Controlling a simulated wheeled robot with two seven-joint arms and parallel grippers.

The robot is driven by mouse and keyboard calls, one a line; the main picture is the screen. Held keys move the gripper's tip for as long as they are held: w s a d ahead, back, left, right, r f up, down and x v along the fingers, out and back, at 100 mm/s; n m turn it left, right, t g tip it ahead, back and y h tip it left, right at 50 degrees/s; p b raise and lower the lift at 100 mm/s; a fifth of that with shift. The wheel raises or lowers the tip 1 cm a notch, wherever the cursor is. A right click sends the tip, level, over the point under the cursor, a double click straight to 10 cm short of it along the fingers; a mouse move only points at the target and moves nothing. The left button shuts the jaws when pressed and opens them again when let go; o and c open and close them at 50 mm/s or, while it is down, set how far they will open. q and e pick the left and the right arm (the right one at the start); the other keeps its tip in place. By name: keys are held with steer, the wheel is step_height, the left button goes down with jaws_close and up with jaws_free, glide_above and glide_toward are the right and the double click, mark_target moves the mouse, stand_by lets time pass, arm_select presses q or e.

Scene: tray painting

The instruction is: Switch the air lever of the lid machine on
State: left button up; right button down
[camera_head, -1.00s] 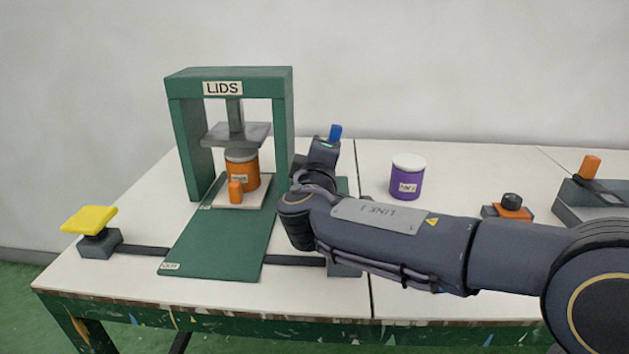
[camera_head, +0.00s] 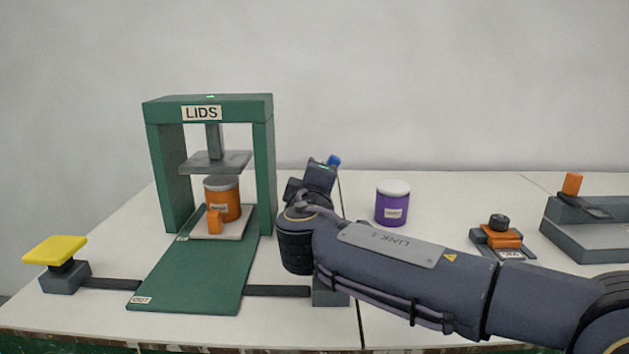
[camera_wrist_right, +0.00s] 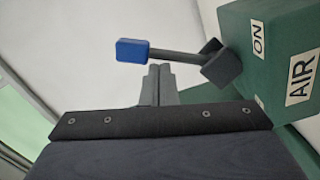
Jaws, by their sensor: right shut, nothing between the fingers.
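The green lid machine (camera_head: 265,170) stands at the left of the table, marked LIDS. Its air lever has a blue knob (camera_head: 334,160), partly hidden behind my right gripper in the head view. In the right wrist view the blue knob (camera_wrist_right: 132,50) sits on a dark rod (camera_wrist_right: 178,57) coming from a pivot on the green box (camera_wrist_right: 285,60) marked AIR and ON. My right gripper (camera_head: 322,168) is shut and empty. In the right wrist view its fingertips (camera_wrist_right: 160,72) are just beside the rod; contact is unclear. My left gripper is not in view.
An orange can (camera_head: 222,202) with a pale lid stands under the press plate. A purple can (camera_head: 392,205) stands right of my right gripper. A yellow push pad (camera_head: 56,250) is at the left, an orange-and-black device (camera_head: 498,235) at the right. A small green light (camera_head: 210,97) shows atop the machine.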

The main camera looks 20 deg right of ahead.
steer(key=s+a+r+p, duration=0.4)
steer(key=s+r+p, duration=0.3)
steer(key=s+r, duration=0.6)
steer(key=shift+s, duration=0.25)
